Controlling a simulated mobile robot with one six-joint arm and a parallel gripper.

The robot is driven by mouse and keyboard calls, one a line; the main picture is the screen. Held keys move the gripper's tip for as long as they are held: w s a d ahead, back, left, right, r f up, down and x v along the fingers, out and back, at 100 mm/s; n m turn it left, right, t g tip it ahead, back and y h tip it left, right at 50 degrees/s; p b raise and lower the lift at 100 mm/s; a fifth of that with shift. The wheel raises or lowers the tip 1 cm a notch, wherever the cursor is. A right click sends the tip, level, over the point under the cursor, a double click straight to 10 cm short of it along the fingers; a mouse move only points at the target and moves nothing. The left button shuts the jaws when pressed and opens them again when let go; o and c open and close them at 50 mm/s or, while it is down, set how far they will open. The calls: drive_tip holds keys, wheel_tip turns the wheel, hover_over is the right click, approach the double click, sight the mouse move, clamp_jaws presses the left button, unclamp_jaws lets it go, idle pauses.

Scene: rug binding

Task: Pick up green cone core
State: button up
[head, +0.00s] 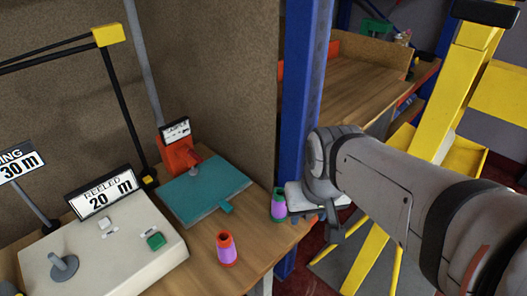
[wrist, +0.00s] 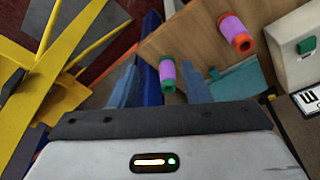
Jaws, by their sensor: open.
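The green cone core (head: 278,205) stands at the right front corner of the wooden table, with purple yarn around its middle and green ends. In the wrist view the green cone core (wrist: 167,76) appears between the two finger lines, beyond or near the tips; the exact depth is unclear. My gripper (wrist: 160,75) is open and empty. In the head view my gripper (head: 300,207) is just right of the cone, partly hidden by my wrist. I cannot tell whether a finger touches the cone.
A red cone core (head: 227,250) with purple yarn stands nearby to the left. A white control box (head: 105,250) is at left. A blue post (head: 303,100) rises close behind my gripper.

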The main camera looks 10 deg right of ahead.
drive_tip(key=shift+o, duration=0.6)
drive_tip(key=shift+w, duration=0.4)
drive_tip(key=shift+o, duration=1.4)
drive_tip(key=w, duration=0.2)
drive_tip(key=w+a, duration=0.1)
drive_tip(key=shift+w+f+g+p, duration=0.25)
drive_tip(key=shift+w+g+p, duration=0.05)
drive_tip(key=shift+w+p, duration=0.05)
drive_tip(key=n+g+p, duration=0.1)
drive_tip(key=g+p, duration=0.1)
hover_over(280, 203)
drive_tip(key=w, duration=0.3)
wheel_tip(280, 203, down, 14)
drive_tip(key=shift+s+d+f+p, duration=0.1)
drive_tip(key=shift+s+f+p, duration=0.1)
drive_tip(key=shift+f, duration=1.05)
drive_tip(key=shift+s+f+p, duration=0.25)
drive_tip(key=shift+f, duration=0.95)
drive_tip(key=shift+s+d+f+p, duration=0.1)
drive_tip(key=shift+s+f+p, duration=0.1)
drive_tip(key=shift+f, duration=1.05)
